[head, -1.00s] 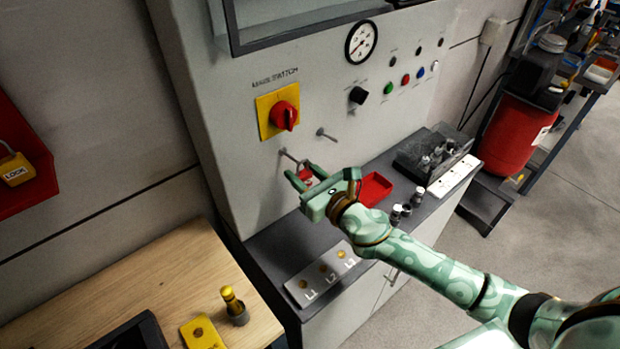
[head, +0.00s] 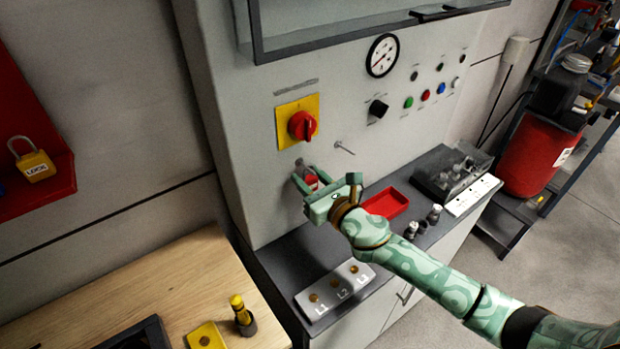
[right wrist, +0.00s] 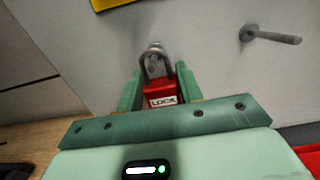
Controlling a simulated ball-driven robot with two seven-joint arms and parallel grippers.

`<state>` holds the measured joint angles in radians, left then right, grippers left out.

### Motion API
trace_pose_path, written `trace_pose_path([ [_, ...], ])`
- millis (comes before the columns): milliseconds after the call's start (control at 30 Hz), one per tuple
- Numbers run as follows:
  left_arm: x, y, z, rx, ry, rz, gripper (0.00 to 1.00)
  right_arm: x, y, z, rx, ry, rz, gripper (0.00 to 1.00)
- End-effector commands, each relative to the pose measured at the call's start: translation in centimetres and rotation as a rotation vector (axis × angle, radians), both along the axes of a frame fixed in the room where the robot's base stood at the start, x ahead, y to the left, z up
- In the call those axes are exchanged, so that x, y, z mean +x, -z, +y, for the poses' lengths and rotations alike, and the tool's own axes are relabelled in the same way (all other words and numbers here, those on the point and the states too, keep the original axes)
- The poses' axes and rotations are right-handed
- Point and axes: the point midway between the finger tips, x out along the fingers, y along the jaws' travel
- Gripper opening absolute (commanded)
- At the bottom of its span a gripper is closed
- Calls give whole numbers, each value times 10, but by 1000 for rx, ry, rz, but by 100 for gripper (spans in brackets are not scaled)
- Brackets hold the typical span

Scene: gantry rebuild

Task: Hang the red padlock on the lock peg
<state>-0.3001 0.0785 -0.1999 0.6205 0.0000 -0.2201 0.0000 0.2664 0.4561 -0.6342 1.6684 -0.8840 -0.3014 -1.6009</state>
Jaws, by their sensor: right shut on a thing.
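My right gripper (head: 309,184) is shut on the red padlock (head: 311,180), close to the grey panel below the red rotary switch. In the right wrist view, the padlock's red body (right wrist: 162,97) sits upright between the fingers (right wrist: 158,92), with LOCK on its label and its steel shackle up. A peg (right wrist: 154,46) on the panel shows at the top of the shackle. The two overlap there; I cannot tell whether the shackle is around the peg. A second peg (head: 344,148) to the right is bare; it also shows in the wrist view (right wrist: 272,36). My left gripper is out of view.
The red switch (head: 302,125) on its yellow plate is just above. A red tray (head: 387,203) and a grey block marked L1, L2, L3 (head: 335,288) lie on the ledge below. A yellow padlock (head: 37,166) hangs on the red board at left.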

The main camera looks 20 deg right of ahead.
Motion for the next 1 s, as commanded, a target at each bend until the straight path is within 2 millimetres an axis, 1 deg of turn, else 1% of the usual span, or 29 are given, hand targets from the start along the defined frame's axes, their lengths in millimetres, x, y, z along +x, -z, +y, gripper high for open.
trace_pose_path([
  [267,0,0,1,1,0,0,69,0,0,0,0,0,-1,8],
  [300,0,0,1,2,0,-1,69,0,0,0,0,0,-1,39],
  [367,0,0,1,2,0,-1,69,0,0,0,0,0,-1,55],
  [400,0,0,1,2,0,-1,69,0,0,0,0,0,-1,61],
  [667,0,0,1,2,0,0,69,-1,0,0,0,0,0,61],
  [767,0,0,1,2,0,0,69,-6,0,-3,-1,0,1,61],
  [867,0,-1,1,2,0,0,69,-21,1,-8,-2,0,2,61],
  [967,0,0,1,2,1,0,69,-45,2,-17,-2,-1,3,61],
  [1000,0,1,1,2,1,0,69,-56,2,-20,-2,-2,3,61],
])
